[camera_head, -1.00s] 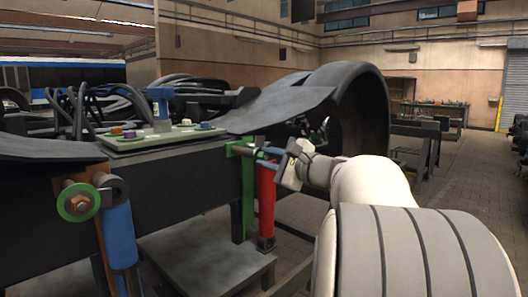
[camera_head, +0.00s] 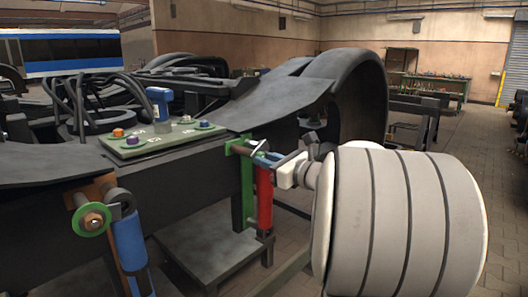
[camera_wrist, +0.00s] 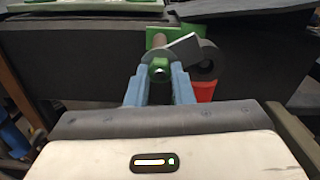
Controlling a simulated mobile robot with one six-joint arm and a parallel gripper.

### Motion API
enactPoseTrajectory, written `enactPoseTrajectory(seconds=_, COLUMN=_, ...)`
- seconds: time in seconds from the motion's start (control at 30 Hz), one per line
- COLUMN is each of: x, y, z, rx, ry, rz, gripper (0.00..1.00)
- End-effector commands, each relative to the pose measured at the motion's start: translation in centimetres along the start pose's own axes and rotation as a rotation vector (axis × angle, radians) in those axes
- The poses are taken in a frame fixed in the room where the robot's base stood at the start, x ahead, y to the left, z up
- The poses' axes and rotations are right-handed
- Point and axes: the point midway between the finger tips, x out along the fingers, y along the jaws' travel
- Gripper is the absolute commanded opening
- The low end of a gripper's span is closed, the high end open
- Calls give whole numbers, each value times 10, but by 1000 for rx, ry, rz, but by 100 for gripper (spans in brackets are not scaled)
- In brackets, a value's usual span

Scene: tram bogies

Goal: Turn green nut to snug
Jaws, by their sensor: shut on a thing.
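The green nut (camera_wrist: 159,69) sits at the end of a brown bolt or pin, between the two blue fingertips in the wrist view. My gripper (camera_wrist: 159,76) is shut on it, one finger on each side. In the head view my gripper (camera_head: 266,158) is at the green bracket (camera_head: 247,185), at the top of the red damper (camera_head: 265,200). The nut cannot be made out clearly there. A grey plate and round eye (camera_wrist: 206,60) stand just right of the nut in the wrist view, above the red damper.
A blue damper (camera_head: 129,240) with a green washer (camera_head: 91,220) is at the left. A grey stand (camera_head: 205,250) is below.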

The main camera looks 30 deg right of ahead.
Motion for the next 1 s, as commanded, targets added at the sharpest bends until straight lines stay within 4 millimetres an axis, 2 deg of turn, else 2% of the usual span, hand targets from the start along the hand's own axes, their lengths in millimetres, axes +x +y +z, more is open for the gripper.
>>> enactPoseTrajectory(seconds=0.3, x=0, y=2, z=-4, rx=126, ry=9, rz=5, gripper=0)
enactPoseTrajectory(seconds=0.83, x=1, y=4, z=-6, rx=150, ry=10, rz=7, gripper=0)
enactPoseTrajectory(seconds=0.87, x=1, y=4, z=-6, rx=150, ry=10, rz=8, gripper=22)
enactPoseTrajectory(seconds=1.0, x=1, y=3, z=-5, rx=148, ry=7, rz=7, gripper=33)
